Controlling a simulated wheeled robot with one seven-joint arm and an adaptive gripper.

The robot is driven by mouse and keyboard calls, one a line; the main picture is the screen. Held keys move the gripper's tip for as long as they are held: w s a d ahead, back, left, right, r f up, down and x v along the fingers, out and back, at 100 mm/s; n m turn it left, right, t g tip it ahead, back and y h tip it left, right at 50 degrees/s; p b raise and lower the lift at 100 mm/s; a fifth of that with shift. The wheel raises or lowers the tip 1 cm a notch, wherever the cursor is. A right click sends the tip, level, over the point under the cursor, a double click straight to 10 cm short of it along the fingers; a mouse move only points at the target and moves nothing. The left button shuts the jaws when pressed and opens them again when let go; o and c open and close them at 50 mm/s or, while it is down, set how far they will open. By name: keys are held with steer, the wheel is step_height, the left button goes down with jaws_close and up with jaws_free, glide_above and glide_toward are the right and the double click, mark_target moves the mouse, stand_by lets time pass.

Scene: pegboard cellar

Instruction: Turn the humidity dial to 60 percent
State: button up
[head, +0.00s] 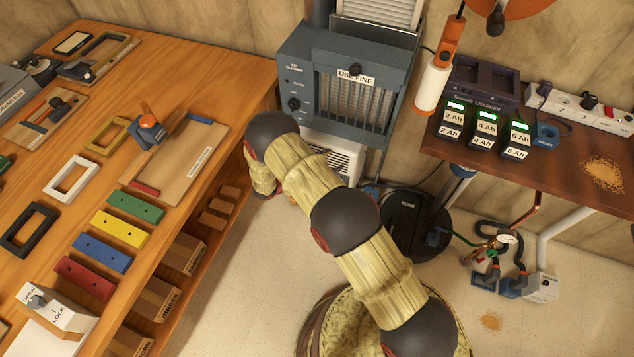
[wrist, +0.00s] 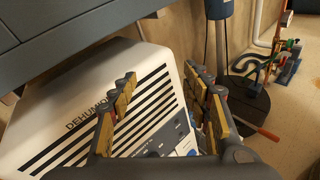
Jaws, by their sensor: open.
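The white dehumidifier (head: 338,152) stands low beneath the grey air cleaner, partly covered by my arm in the head view. In the wrist view the dehumidifier (wrist: 140,58) is tilted in the picture, with dark slats and a partly hidden name across its front. Its grey control panel (wrist: 172,135) lies between and below my fingers. Small dark and blue controls show there, but I cannot tell which is the humidity dial or read a setting. My gripper (wrist: 162,85) is open and empty, its yellow-padded fingers in front of the dehumidifier's face. The fingers are hidden in the head view.
The grey air cleaner (head: 345,85) is close above. A wooden workbench (head: 190,65) runs along the left. A dark round sump lid (head: 412,222) with a pipe is to the right, below a brown shelf (head: 560,165) with chargers. Open floor (head: 235,290) lies between.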

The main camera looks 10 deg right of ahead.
steer(key=a+f+n+t+y+b, duration=0.15)
steer(key=a+f+n+t, duration=0.3)
steer(key=f, duration=0.65)
steer(key=a+f+n+t+y+p, duration=0.1)
steer(key=a+f+n+t+y, duration=0.35)
steer(key=f, duration=0.65)
steer(key=w+d+n+h+b, duration=0.1)
steer(key=w+d+h+b, duration=0.1)
steer(key=w+d, duration=0.3)
steer(key=shift+w+d+t+b, duration=0.3)
steer(key=shift+w+d+b, duration=0.1)
steer(key=shift+w, duration=0.15)
steer(key=shift+r, duration=0.1)
steer(key=c, duration=1.1)
steer(key=shift+m, duration=0.3)
steer(key=m, duration=1.3)
steer(key=shift+s+d, duration=0.15)
steer(key=shift+f, duration=0.2)
